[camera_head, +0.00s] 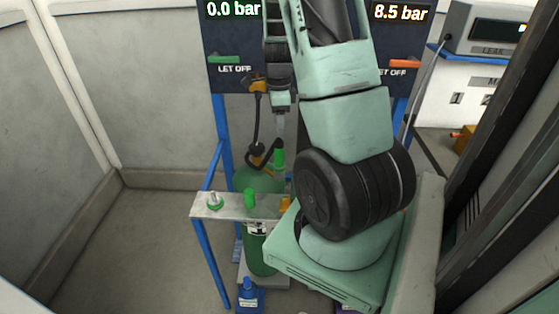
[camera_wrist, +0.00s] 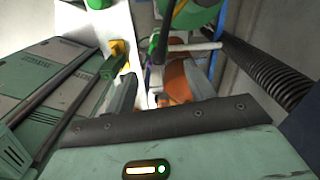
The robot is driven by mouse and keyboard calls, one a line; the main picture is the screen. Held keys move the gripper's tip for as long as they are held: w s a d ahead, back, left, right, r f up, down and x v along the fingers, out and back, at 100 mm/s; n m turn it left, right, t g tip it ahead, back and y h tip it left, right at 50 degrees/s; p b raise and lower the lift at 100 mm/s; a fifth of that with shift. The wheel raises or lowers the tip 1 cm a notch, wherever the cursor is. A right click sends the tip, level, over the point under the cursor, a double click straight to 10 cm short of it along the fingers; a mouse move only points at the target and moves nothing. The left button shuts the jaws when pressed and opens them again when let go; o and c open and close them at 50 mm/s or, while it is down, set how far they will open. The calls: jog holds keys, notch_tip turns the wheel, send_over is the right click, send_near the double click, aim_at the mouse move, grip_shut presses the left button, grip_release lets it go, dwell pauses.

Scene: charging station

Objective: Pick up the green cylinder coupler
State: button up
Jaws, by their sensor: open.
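In the head view, a short green cylindrical piece (camera_head: 250,198) stands upright on the grey shelf (camera_head: 232,209). A second green cylindrical piece (camera_head: 280,158) shows behind the shelf, just below my gripper (camera_head: 281,126). I cannot tell for certain which one is the coupler. My gripper points down, its fingers above the second piece and apart from the shelf. In the wrist view, the jaws (camera_wrist: 160,88) are spread apart with no green piece between them. A small green piece (camera_wrist: 153,46) lies beyond them, and another green piece (camera_wrist: 100,4) is at the top edge.
A green-and-silver fitting (camera_head: 214,203) and a yellow-orange piece (camera_head: 285,204) are on the shelf. A large green gas cylinder (camera_head: 262,250) stands below, and a black hose (camera_head: 257,125) hangs behind. Blue frame legs (camera_head: 209,262) flank it. Open floor (camera_head: 140,240) lies left.

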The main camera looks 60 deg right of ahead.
aim_at(279, 151)
notch_tip(279, 151, down, 6)
jog(key=shift+r, duration=0.1)
jog(key=shift+s+f+p, duration=0.1)
jog(key=shift+f+p, duration=0.75)
jog(key=shift+f, duration=1.75)
jog(key=shift+c, duration=0.3)
grip_shut()
jog(key=shift+r, duration=0.15)
notch_tip(279, 151, up, 10)
jog(key=shift+f+b, duration=0.1)
jog(key=shift+b, duration=0.5)
